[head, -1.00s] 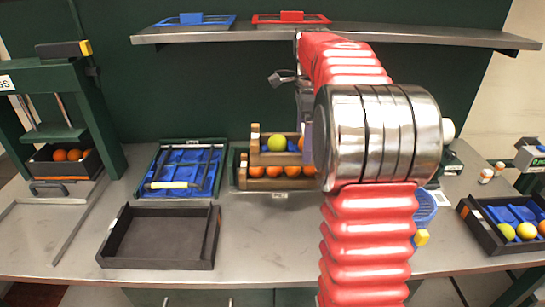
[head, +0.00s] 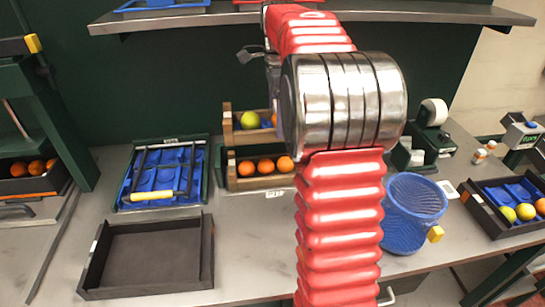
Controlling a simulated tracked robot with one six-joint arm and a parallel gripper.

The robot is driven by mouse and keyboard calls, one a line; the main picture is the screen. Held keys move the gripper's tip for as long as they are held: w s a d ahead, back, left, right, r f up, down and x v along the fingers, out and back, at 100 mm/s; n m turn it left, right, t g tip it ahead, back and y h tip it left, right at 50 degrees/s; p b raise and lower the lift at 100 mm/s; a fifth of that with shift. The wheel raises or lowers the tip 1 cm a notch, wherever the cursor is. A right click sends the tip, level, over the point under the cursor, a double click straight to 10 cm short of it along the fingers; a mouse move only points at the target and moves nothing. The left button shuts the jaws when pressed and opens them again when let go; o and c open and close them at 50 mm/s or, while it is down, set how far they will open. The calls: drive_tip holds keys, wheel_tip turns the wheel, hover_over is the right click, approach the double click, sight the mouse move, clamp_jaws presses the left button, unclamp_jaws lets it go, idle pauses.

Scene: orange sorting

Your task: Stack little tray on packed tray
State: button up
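The little tray (head: 243,137), a small wooden tray with a yellow-green fruit, an orange fruit and a blue insert in it, hangs in the air above the packed tray. The packed tray (head: 232,183), also wooden, stands on the table with a row of oranges in it. A dark gap shows between the two trays. The little tray's right part is hidden behind my metal arm joint. My gripper is behind that joint and its fingers are hidden; the raised tray shows that it is held.
A blue-lined tray (head: 125,190) with a yellow-handled tool and an empty black tray (head: 147,291) lie to the left. A blue basket (head: 412,215) stands right of my arm. A black fruit tray (head: 490,222) is at far right. A shelf (head: 420,14) runs above.

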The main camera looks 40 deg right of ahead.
drive_tip(key=shift+w+a, duration=0.1)
drive_tip(key=shift+f, duration=3.1)
drive_tip(key=shift+f, duration=1.85)
drive_tip(key=shift+f, duration=0.3)
drive_tip(key=o, duration=1)
drive_tip(key=shift+f, duration=0.15)
